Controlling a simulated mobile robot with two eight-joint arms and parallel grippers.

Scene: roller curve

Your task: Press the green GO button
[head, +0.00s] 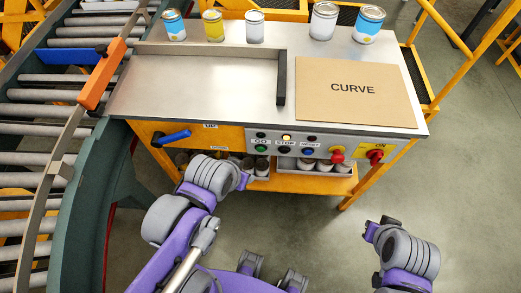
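The green GO button (261,149) sits at the left end of the grey control panel (322,149) on the front of the workbench, under the word GO. My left gripper (243,180) is in front of the bench, below and a little left of the button, and appears apart from it. Its fingers are small and partly hidden by the wrist, so I cannot tell whether they are open. My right gripper (374,230) is low over the floor at the right, away from the panel. Its finger opening is also unclear.
A STOP button (284,150), a blue button (308,152), a red knob (337,155) and a red switch (375,155) lie to the right. A blue handle (173,137) sticks out at the left. Cans stand on the lower shelf. A roller conveyor (45,140) curves along the left.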

